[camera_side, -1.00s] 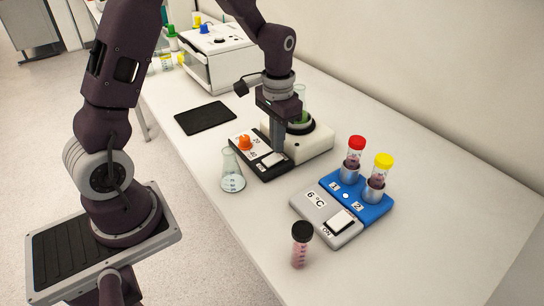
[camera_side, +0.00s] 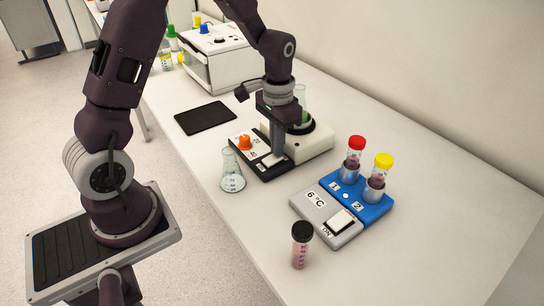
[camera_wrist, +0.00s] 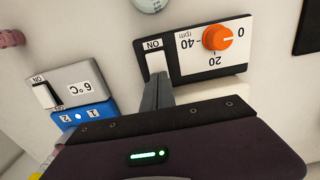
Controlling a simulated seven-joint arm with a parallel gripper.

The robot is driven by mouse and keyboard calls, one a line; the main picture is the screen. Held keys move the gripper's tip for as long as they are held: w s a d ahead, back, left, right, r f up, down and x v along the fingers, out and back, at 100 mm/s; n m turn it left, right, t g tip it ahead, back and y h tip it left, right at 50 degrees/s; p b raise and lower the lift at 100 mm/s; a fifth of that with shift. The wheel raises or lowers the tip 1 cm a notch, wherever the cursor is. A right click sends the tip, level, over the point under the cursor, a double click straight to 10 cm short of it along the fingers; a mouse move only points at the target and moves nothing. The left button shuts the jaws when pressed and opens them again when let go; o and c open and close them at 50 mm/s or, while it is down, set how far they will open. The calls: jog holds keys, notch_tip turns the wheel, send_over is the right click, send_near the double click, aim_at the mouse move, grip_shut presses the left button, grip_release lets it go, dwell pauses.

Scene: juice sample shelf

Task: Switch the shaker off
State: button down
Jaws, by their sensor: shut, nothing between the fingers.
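The shaker (camera_side: 312,146) is a white box with a black round platform and a black front panel. The panel carries an orange knob (camera_side: 245,142), which also shows in the wrist view (camera_wrist: 215,38), its white mark toward the 0 side. Beside the knob is a white rocker switch (camera_wrist: 156,62) with the label ON at one end. My gripper (camera_side: 277,157) is shut and empty, pointing down at the switch. In the wrist view its fingertips (camera_wrist: 158,82) cover the switch end away from ON; I cannot tell whether they touch it.
A clear flask (camera_side: 232,172) stands close beside the panel. A vessel with green contents (camera_side: 301,114) stands on the platform, partly behind my gripper.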

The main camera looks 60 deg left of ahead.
jog(key=shift+f, duration=0.35)
jog(key=shift+r, duration=3.5)
jog(key=s+d+r+t, duration=0.3)
jog(key=s+d+r, duration=0.2)
jog(key=s+r, duration=0.55)
jog(key=s+d+r+t, duration=0.1)
jog(key=s+d+t, duration=0.1)
jog(key=s, duration=0.8)
jog(key=shift+s+d+r+t, duration=0.15)
jog(key=shift+s+r+t, duration=0.1)
jog(key=shift+r+t, duration=0.05)
